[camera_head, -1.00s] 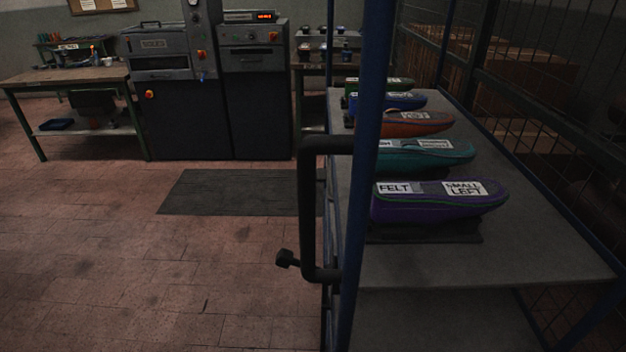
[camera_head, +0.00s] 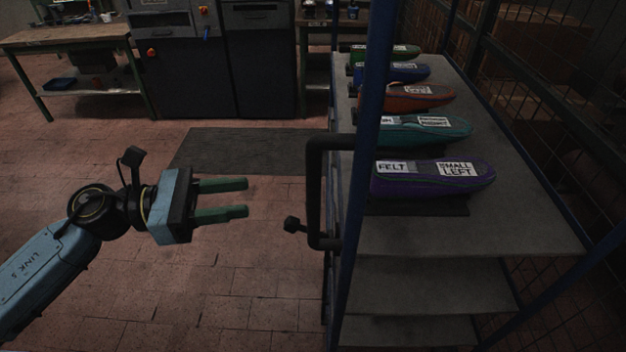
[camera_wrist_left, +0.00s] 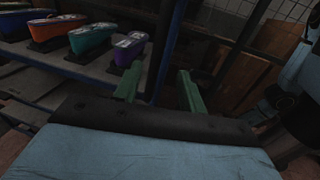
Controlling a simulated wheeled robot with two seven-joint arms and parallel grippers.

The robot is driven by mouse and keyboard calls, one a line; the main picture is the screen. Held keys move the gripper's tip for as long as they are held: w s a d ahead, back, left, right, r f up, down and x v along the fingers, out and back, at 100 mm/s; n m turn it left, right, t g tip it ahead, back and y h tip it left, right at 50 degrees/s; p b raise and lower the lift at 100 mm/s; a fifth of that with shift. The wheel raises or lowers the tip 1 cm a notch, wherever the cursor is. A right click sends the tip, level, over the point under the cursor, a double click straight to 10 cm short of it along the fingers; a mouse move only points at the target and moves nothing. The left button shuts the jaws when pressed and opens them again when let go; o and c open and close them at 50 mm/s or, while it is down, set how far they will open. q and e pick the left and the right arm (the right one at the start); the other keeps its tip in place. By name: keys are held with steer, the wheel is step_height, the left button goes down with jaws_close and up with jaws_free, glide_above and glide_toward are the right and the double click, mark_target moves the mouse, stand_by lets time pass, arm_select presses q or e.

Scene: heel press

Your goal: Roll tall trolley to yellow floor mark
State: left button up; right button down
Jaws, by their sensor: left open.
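The tall trolley stands at the right in the head view, with a blue upright post (camera_head: 362,200), grey shelves (camera_head: 520,225) and a black U-shaped handle (camera_head: 314,190) on its left side. My right gripper is out of view. No yellow floor mark shows.
A dark mat (camera_head: 240,150) lies on the tiled floor before dark machines (camera_head: 185,75). A workbench (camera_head: 75,40) stands at the back left. Mesh fencing (camera_head: 560,110) runs along the right.

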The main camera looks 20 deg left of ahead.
mark_target(313, 188)
arm_select(q)
steer(key=p+x, duration=0.4)
steer(key=x, duration=0.8)
steer(key=shift+w+d, duration=0.25)
steer(key=shift+d, duration=0.05)
jaws_close()
